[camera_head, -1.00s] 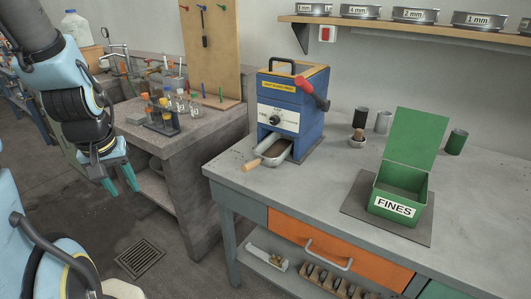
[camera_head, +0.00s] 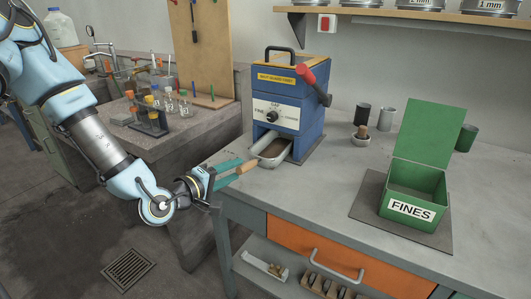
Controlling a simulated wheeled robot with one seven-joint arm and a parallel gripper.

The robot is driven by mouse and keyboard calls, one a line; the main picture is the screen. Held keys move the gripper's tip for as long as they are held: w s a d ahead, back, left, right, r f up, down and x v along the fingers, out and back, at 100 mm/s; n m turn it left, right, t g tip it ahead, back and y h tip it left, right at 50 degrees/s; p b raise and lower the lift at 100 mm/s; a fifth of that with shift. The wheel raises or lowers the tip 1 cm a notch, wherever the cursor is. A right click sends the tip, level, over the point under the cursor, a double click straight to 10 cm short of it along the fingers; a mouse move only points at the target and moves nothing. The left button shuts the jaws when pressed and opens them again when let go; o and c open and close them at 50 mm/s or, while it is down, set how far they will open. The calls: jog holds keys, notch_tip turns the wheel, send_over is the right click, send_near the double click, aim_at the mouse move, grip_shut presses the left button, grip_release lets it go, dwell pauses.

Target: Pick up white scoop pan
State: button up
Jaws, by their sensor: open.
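The white scoop pan (camera_head: 284,144) is a pale pan with a wooden handle. It sits in the outlet at the foot of the blue machine (camera_head: 288,110), with dark grainy material inside. Its handle points left and toward the front, over the bench's left edge. My gripper (camera_head: 238,171) has teal fingers and is open at the handle's end. The fingers lie close to the handle, one on either side as far as I can tell. Whether they touch it is unclear.
A green box labelled FINES (camera_head: 411,210), lid up, stands on a dark mat to the right. Small cups (camera_head: 386,115) stand behind. A tube rack (camera_head: 150,122) is on the left concrete bench. The grey bench top (camera_head: 315,195) is clear in front of the machine.

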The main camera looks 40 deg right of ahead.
aim_at(252, 164)
jog(key=x, duration=0.3)
jog(key=shift+f+p+x, duration=0.15)
jog(key=shift+p+x, duration=0.45)
jog(key=shift+x, duration=0.7)
jog(key=shift+f+p+x, duration=0.1)
jog(key=shift+p+x, duration=0.5)
jog(key=shift+x, duration=0.7)
jog(key=shift+s, duration=0.1)
grip_shut()
